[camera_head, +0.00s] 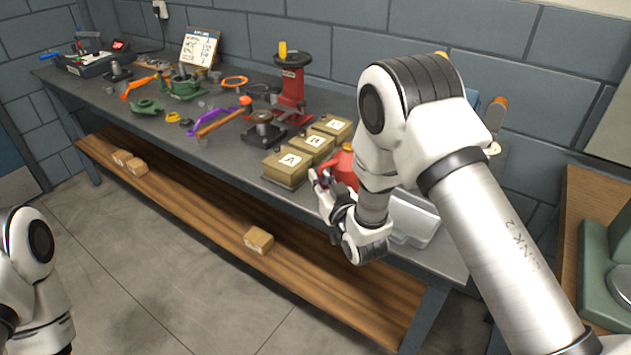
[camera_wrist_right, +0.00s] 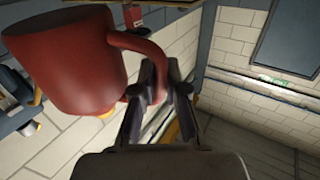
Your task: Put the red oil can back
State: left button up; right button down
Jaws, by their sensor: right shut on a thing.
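The red oil can (camera_head: 345,167) shows in the head view at the front right of the workbench, beside the labelled boxes and partly hidden by my right arm. My right gripper (camera_head: 324,187) is at its near side. In the right wrist view the can's red body (camera_wrist_right: 70,65) fills the upper left, and its curved handle (camera_wrist_right: 146,48) runs between the fingers of my right gripper (camera_wrist_right: 161,88), which is shut on it. I cannot tell whether the can touches the bench. My left arm shows at the left edge, but its gripper is out of view.
Boxes marked A (camera_head: 288,166), B (camera_head: 312,146) and another box (camera_head: 333,127) stand left of the can. A clear plastic bin (camera_head: 414,218) sits right of my wrist. A red press (camera_head: 291,88) and scattered tools crowd the workbench (camera_head: 225,152). The lower wooden shelf (camera_head: 200,206) is mostly free.

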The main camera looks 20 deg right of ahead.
jog(key=f, duration=0.1)
jog(key=w+f, duration=0.1)
jog(key=f+p, duration=0.1)
jog(key=shift+w+a, duration=0.3)
jog(key=shift+w, duration=0.05)
jog(key=shift+w+f, duration=0.1)
jog(key=shift+f, duration=0.3)
jog(key=c, duration=1.2)
grip_release()
jog(key=shift+f, duration=0.1)
